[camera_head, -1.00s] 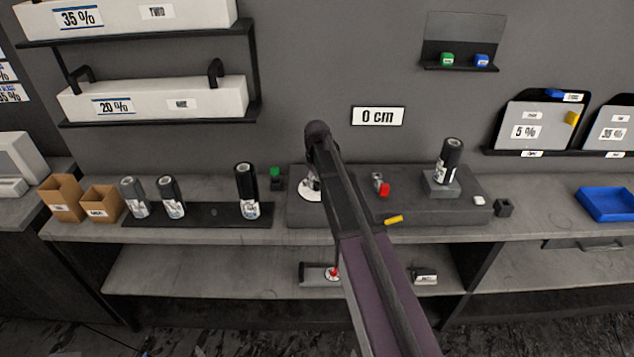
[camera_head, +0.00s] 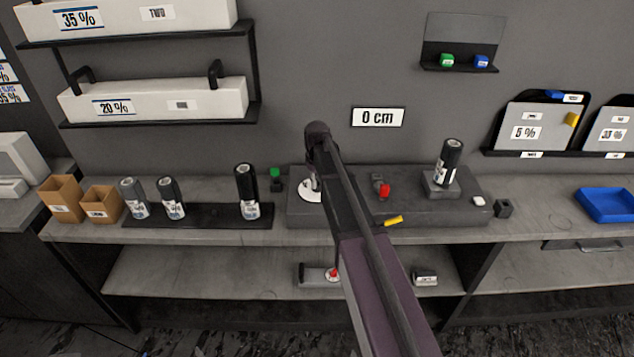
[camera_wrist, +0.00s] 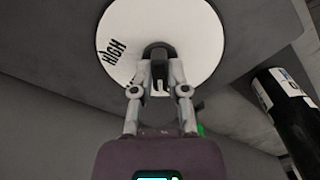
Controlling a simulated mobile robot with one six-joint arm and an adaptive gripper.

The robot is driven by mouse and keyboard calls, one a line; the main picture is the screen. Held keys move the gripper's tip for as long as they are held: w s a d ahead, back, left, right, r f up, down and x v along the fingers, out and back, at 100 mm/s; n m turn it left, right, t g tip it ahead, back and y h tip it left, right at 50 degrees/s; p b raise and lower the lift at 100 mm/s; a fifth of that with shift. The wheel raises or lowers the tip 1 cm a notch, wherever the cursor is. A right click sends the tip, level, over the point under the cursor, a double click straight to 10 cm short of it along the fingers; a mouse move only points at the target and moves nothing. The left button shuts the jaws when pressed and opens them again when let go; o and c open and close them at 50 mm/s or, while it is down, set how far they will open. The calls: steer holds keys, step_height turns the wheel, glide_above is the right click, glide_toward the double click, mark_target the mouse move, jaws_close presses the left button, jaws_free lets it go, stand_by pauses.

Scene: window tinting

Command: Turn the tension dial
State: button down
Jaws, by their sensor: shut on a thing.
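The tension dial shows in the wrist view as a white round disc (camera_wrist: 198,28) with the word HIGH at its upper left and a dark knob (camera_wrist: 158,52) near its middle. My gripper (camera_wrist: 158,75) is shut on the dark knob, with a grey finger on each side. A white pointer-like mark shows just below the knob, between the fingers. In the head view the disc (camera_head: 308,194) lies on the left part of a raised dark block (camera_head: 430,208), and my arm hides much of it.
A black roll (camera_head: 449,160) stands on the block's right side. A red-tipped lever (camera_head: 384,191) and a yellow piece (camera_head: 394,221) are right of my arm. A black cylinder (camera_head: 246,190) stands to the left. The wall sign (camera_head: 377,117) reads 0 cm.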

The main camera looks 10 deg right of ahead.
steer(key=shift+n, duration=2)
steer(key=c, duration=0.6)
jaws_free()
steer(key=shift+c, duration=0.2)
steer(key=shift+m, duration=0.4)
